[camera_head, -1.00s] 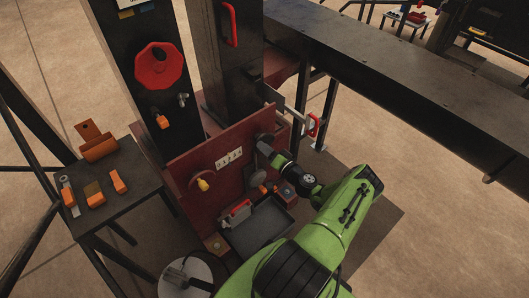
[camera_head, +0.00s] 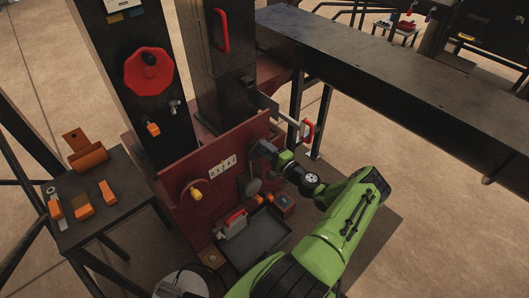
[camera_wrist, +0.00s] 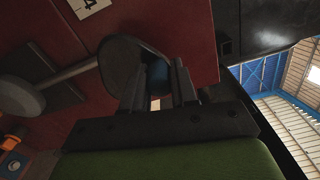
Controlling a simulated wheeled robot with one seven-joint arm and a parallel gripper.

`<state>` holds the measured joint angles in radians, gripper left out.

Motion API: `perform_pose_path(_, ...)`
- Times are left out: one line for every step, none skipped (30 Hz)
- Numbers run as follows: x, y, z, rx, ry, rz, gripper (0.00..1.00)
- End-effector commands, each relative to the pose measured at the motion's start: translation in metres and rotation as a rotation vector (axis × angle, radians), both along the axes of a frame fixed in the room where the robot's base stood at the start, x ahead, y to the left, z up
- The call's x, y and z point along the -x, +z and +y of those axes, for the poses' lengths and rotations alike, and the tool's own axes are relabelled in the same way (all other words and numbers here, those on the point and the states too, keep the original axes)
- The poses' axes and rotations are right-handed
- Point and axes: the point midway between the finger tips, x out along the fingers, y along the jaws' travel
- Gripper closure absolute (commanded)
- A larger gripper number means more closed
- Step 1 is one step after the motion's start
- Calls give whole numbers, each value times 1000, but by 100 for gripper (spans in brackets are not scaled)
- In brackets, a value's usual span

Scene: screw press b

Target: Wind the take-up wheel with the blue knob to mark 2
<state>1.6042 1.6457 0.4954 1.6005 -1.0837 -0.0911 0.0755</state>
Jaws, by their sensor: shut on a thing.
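The red press panel (camera_head: 200,219) stands in the middle of the head view and carries a white strip of numbers (camera_head: 222,167). My gripper (camera_head: 262,150) is at the panel's upper right, to the right of the strip. In the wrist view my gripper (camera_wrist: 159,88) is shut on the blue knob (camera_wrist: 157,73), which sits between its two fingers. The dark round take-up wheel (camera_wrist: 117,62) lies behind the fingers against the red panel. My gripper hides the wheel and knob in the head view. The wrist view shows a label with a 4 (camera_wrist: 88,5); I cannot read the wheel's mark.
A second wheel with a yellow knob (camera_head: 195,194) is at the panel's left. A grey rod with a round end (camera_wrist: 18,96) lies near the take-up wheel. A black tray (camera_head: 262,238) is below. A red-handled lever (camera_head: 307,131) sticks out at the right.

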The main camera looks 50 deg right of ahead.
Motion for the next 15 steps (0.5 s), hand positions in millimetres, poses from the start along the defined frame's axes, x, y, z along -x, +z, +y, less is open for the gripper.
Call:
perform_pose_path(1, -1, -1, -16, -2, 0, 100)
perform_pose_path(1, -1, -2, -27, -2, -2, 100)
perform_pose_path(1, -1, -2, -39, -2, -3, 100)
perform_pose_path(1, -1, -2, -48, -2, -4, 100)
perform_pose_path(1, -1, -3, -56, -2, -5, 100)
perform_pose_path(1, -1, -3, -63, -2, -6, 100)
perform_pose_path(1, -1, -3, -69, -2, -6, 100)
perform_pose_path(1, -1, -3, -74, -2, -7, 100)
perform_pose_path(1, -1, -4, -79, -2, -7, 100)
perform_pose_path(1, -1, -4, -81, -2, -8, 100)
perform_pose_path(1, -1, -4, -83, -2, -8, 100)
perform_pose_path(1, -1, -4, -85, -2, -7, 100)
perform_pose_path(1, -1, -4, -85, -2, -7, 100)
perform_pose_path(1, -1, -4, -86, -2, -7, 100)
perform_pose_path(1, -1, -4, -86, -2, -7, 100)
